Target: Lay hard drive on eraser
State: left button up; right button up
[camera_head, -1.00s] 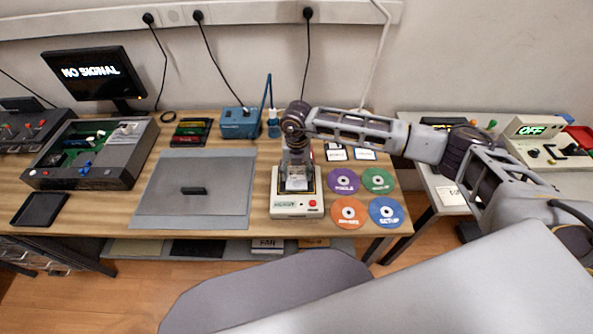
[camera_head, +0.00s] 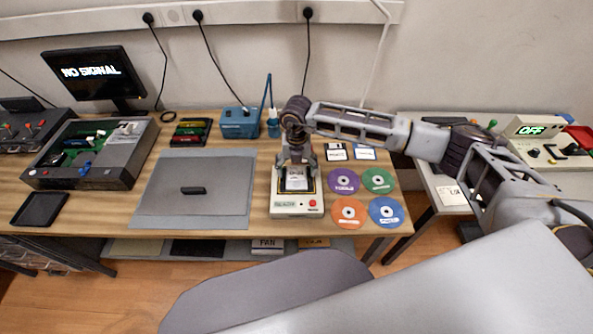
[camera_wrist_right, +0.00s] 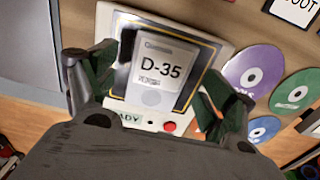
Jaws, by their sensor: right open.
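The hard drive (camera_head: 297,181) is a light grey block with a white label. It lies flat on the eraser (camera_head: 297,208), a cream box with a red button and a green display. In the right wrist view the drive (camera_wrist_right: 158,75) reads D-35 and rests inside the yellow-edged dark pad on the eraser's top (camera_wrist_right: 190,122). My right gripper (camera_head: 297,186) is open, pointing down over the drive. In the wrist view its fingers (camera_wrist_right: 155,90) stand on both sides of the drive, apart from it. My left gripper is not in view.
Several coloured discs (camera_head: 349,213) lie right of the eraser. Floppy disks (camera_head: 336,152) lie behind them. A grey mat (camera_head: 205,212) with a small black bar (camera_head: 193,190) lies to the left. A blue box (camera_head: 240,123) stands behind.

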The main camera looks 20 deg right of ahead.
aim_at(296, 174)
notch_tip(296, 174, up, 11)
jog(key=b, duration=0.1)
jog(key=shift+f, duration=0.15)
dwell(2.3)
